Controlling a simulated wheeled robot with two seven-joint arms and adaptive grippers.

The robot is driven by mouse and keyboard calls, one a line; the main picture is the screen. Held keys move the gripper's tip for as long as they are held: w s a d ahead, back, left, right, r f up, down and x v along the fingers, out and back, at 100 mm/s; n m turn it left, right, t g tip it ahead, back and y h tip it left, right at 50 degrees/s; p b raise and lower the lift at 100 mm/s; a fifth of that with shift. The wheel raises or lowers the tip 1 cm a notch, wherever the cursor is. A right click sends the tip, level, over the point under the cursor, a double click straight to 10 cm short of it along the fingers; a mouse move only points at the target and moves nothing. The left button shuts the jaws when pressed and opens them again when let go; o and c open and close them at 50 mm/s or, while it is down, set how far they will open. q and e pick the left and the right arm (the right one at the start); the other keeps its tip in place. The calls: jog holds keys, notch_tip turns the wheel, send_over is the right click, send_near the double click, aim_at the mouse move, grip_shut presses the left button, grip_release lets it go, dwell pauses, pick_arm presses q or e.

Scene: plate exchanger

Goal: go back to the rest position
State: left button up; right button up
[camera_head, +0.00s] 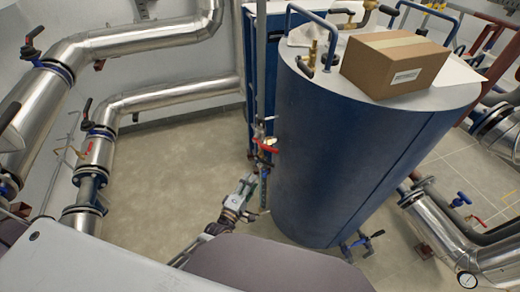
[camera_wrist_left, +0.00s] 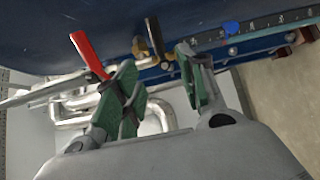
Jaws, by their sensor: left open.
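My left gripper (camera_head: 257,182) is in the lower middle of the head view, close to the left side of the blue tank (camera_head: 345,150). In the left wrist view its two green-padded fingers (camera_wrist_left: 162,82) are spread apart, with nothing held between them. A red valve handle (camera_head: 267,146) is just above the gripper in the head view. In the left wrist view a red lever (camera_wrist_left: 88,55) shows close by the left finger; I cannot tell whether they touch. A dark-handled brass valve (camera_wrist_left: 153,38) lies beyond the gap between the fingers. My right gripper is in neither view.
A cardboard box (camera_head: 395,64) stands on top of the tank. Silver pipes (camera_head: 165,100) with valves run along the left wall, and more pipes (camera_head: 440,230) are at the lower right. The floor (camera_head: 160,180) between the left pipes and the tank is clear.

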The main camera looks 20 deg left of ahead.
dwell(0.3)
pick_arm(q)
jog(key=s+a+f+m+g, duration=0.25)
jog(key=s+f+m, duration=0.25)
jog(key=f, duration=0.5)
jog(key=s+a+f+m+g+y, duration=0.15)
jog(key=s+f+m+g, duration=0.35)
jog(key=f, duration=0.5)
jog(key=s+a+f+m+g, duration=0.2)
jog(key=s+f+m, duration=0.35)
jog(key=f, duration=0.45)
jog(key=s+a+f+m+g+y, duration=0.1)
jog(key=s+a+f+g, duration=0.2)
jog(key=s+f, duration=0.5)
jog(key=s+a+f+m+g+y, duration=0.1)
jog(key=s+a+f, duration=0.5)
jog(key=s, duration=1)
jog(key=shift+s+a+f+m+g+y, duration=0.3)
jog(key=shift+f+m+g, duration=0.25)
jog(key=shift+f+g, duration=0.9)
